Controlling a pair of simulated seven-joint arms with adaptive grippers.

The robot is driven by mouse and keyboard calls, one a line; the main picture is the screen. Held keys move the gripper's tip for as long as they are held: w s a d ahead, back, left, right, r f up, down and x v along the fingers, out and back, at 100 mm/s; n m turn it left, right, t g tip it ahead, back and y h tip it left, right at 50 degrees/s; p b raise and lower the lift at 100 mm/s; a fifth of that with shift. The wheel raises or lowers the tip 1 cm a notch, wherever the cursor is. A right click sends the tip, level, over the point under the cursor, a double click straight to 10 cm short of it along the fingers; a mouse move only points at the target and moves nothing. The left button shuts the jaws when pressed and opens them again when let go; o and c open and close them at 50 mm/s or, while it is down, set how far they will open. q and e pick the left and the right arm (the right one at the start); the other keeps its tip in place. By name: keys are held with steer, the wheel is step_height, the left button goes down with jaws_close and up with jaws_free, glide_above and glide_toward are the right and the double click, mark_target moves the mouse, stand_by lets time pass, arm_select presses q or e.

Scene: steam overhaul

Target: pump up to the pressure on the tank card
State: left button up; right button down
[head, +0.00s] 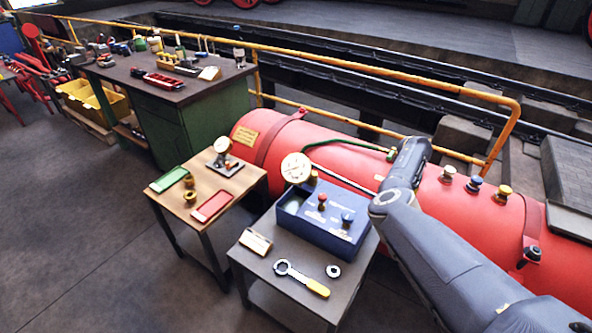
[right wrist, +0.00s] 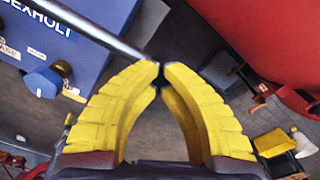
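The red tank (head: 330,150) lies across the head view, with a yellow card (head: 247,135) on its left end; its text is too small to read. The blue pump box (head: 325,220) stands on a small bench before it. A round gauge (head: 296,167) rises at its back left; its reading is unclear. A grey lever (head: 345,180) runs right from the pump towards my right arm. In the right wrist view, the lever (right wrist: 95,28) ends at the nearly meeting yellow fingertips of my right gripper (right wrist: 160,70), which appears shut on it. My left gripper is out of view.
The pump has a red knob (head: 322,199) and a blue knob (head: 347,219). A card (head: 256,242), a yellow-handled wrench (head: 300,277) and a ring (head: 333,271) lie before it. A side table (head: 205,182) holds trays and fittings. Capped valves (head: 473,184) stand on the tank.

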step_height(320, 180, up, 17)
steer(key=shift+r, duration=0.2)
stand_by(0.4)
steer(key=shift+f, duration=0.1)
stand_by(0.4)
steer(key=shift+f, duration=9.05)
step_height(320, 180, up, 18)
steer(key=shift+r, duration=0.15)
